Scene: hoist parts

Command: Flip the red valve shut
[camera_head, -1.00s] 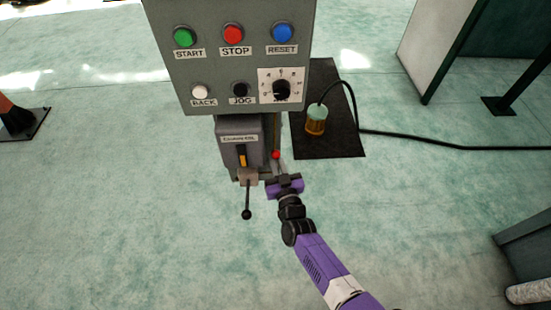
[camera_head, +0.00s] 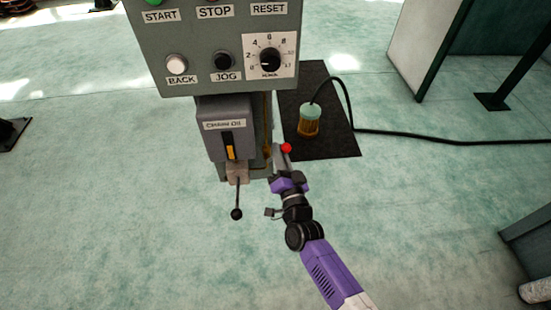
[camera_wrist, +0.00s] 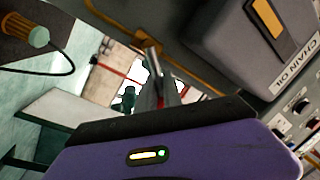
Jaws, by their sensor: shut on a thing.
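The red valve shows in the head view as a round red knob (camera_head: 286,148), just right of the grey chain oil box (camera_head: 226,128). My gripper (camera_head: 287,172) is right below the knob, its jaws shut on the valve's handle. In the wrist view my two narrow fingers (camera_wrist: 157,85) stand close together, with a bit of red low between them. The fingers hide most of the handle. A brass pipe (camera_wrist: 140,42) runs behind them.
A grey control panel (camera_head: 205,75) with buttons and a dial hangs above. A black-knobbed lever (camera_head: 237,212) hangs below the box, left of my gripper.

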